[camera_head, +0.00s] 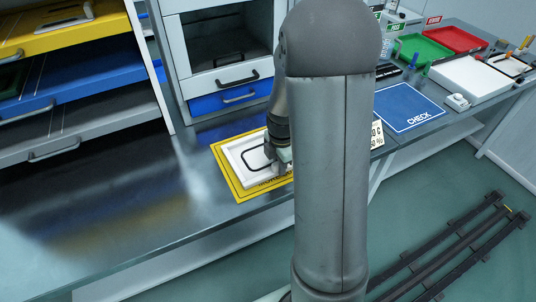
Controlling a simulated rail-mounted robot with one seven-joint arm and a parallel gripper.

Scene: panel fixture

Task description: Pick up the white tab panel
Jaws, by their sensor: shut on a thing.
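The white tab panel (240,157) is a flat white piece with a dark rounded outline on its face. It lies on or just above a yellow mat (225,176) on the metal bench. My gripper (280,169) is at the panel's right edge and is shut on it. My arm hides the right side of the panel and part of the mat. I cannot tell whether the panel is lifted clear of the mat.
A blue CHECK mat (408,108) lies to the right. Behind it are a green tray (424,48), a red tray (457,40) and a white box (470,79). A drawer cabinet (222,80) stands behind the mat, and coloured shelves (70,90) at left. The left bench is clear.

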